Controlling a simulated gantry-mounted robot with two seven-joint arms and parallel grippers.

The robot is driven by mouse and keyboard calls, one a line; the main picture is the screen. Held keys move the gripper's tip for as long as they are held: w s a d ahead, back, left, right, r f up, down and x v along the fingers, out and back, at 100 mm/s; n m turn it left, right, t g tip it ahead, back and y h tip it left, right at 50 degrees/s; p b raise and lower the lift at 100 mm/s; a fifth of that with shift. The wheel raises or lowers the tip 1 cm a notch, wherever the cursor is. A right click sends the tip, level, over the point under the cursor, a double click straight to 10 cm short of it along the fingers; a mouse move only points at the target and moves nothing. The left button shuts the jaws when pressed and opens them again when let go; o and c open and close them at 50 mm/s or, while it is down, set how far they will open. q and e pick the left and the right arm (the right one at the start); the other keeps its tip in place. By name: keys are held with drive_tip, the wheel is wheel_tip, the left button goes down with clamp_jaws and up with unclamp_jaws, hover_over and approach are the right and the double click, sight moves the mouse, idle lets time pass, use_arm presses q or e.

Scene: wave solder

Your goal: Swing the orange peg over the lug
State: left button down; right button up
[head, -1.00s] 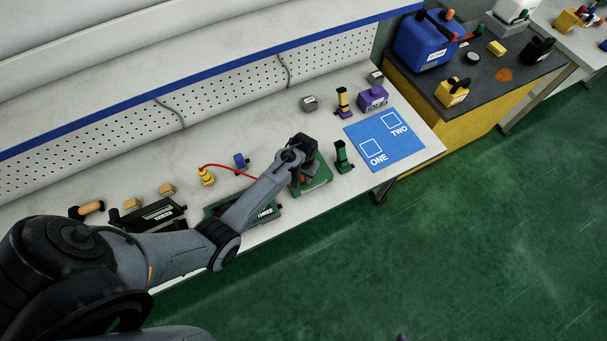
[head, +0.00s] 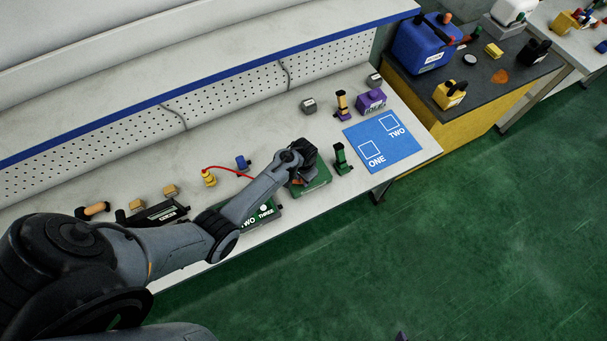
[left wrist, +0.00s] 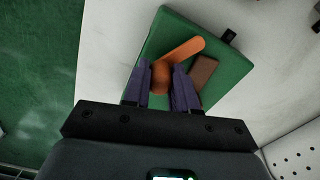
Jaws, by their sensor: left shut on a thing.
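The orange peg (left wrist: 180,50) shows in the left wrist view as a flat bar with a rounded end, lying over a green plate (left wrist: 160,35). My left gripper (left wrist: 162,82) is shut on the peg's rounded orange end, with a dark purple finger on each side. A brown block (left wrist: 203,72), perhaps the lug, lies just right of the peg on the plate; the bar's free end points past its upper side. In the head view my left gripper (head: 302,178) is over the green plate (head: 318,180) and mostly hides it. A small purple tip (head: 402,337) at the bottom edge may be my right gripper.
A green stand (head: 342,158) and a blue mat marked ONE and TWO (head: 365,133) lie right of the plate. A dark green box marked TWO and THREE (head: 268,214) is partly under my left arm. A perforated back panel (head: 230,100) runs behind the bench.

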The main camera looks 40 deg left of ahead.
use_arm(q)
drive_tip(key=m, duration=0.1)
drive_tip(key=m+p, duration=0.1)
drive_tip(key=shift+s+r+m+p, duration=0.2)
drive_tip(key=shift+m+p, duration=0.1)
drive_tip(key=shift+m, duration=0.1)
drive_tip(key=m, duration=0.1)
drive_tip(key=m+p, duration=0.1)
drive_tip(key=shift+s+d+m, duration=0.1)
drive_tip(key=shift+s+m, duration=0.1)
drive_tip(key=shift+m, duration=0.2)
drive_tip(key=m, duration=0.1)
drive_tip(key=m+p, duration=0.1)
drive_tip(key=m, duration=0.1)
drive_tip(key=shift+s+f, duration=0.15)
drive_tip(key=shift+s, duration=0.1)
drive_tip(key=shift+s+m, duration=0.15)
drive_tip(key=shift+m, duration=1.75)
drive_tip(key=c, duration=0.9)
unclamp_jaws()
